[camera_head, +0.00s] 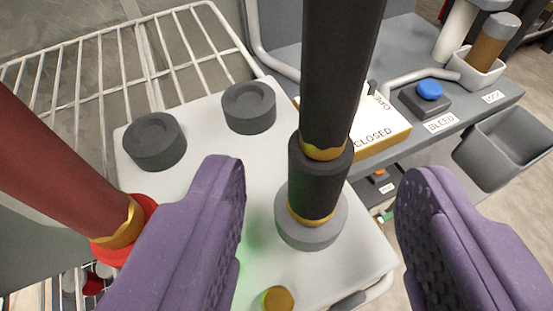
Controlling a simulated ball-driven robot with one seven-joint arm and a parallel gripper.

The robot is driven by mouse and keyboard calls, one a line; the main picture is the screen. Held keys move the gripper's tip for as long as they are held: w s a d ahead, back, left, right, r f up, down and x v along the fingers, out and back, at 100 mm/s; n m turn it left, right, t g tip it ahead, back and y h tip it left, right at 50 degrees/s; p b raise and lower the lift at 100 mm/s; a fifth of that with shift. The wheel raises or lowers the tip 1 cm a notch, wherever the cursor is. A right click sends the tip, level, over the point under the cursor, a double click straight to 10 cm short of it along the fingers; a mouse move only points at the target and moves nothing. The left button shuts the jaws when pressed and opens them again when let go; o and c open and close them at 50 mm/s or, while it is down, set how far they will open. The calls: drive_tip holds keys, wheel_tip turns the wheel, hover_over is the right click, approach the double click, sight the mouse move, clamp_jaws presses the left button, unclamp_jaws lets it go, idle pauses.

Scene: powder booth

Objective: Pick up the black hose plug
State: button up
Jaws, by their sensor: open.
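The black hose plug (318,178) is a thick black collar with gold rings above and below it. It stands nearly upright, with a black hose (340,70) rising from its top. Its lower end meets a round grey socket (311,228) on a pale panel (205,180); I cannot tell how deep it sits. My gripper (320,176) is open, with one purple ridged finger on the left of the plug and one on the right. Gaps show between the plug and both fingers in this view.
A dark red hose (60,165) with a red collar stands at the left, close to my left finger. Two dark round caps (155,142) (249,107) sit on the panel. A "CLOSED" block (378,135), blue button (430,90) and grey bin (505,145) lie right; a wire rack (90,70) is behind.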

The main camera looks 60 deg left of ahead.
sight(317, 150)
drive_tip(key=b+x, duration=0.1)
drive_tip(key=x, duration=0.2)
drive_tip(key=f+b+x, duration=0.1)
drive_tip(key=x, duration=0.2)
drive_tip(key=shift+a+f+b, duration=0.1)
drive_tip(key=shift+f+b, duration=0.05)
drive_tip(key=shift+b, duration=0.25)
clamp_jaws()
